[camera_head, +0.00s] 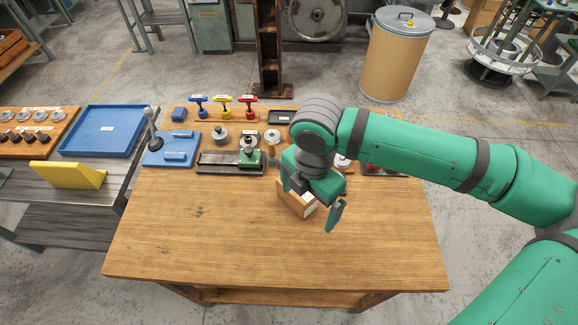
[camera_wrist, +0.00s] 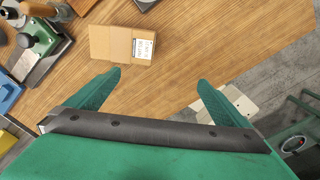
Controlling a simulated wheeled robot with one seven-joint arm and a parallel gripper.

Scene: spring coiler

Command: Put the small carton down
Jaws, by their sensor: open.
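The small carton (camera_head: 297,200) is a brown cardboard box on the wooden table (camera_head: 215,235), partly hidden under my gripper in the head view. In the wrist view the carton (camera_wrist: 122,44) lies on the wood with a white printed label on its side. My gripper (camera_head: 312,203) is open, with its green fingers spread wide. In the wrist view the gap between the fingertips (camera_wrist: 160,77) is empty, and the carton sits beyond the fingertips, towards the left. No finger visibly touches the carton there.
A green fixture (camera_head: 250,157) on a dark plate, a blue lever base (camera_head: 172,150) and blue, yellow and red-handled tools (camera_head: 223,104) line the table's back. A blue tray (camera_head: 103,130) and yellow wedge (camera_head: 67,175) are on the left bench. The table's front is clear.

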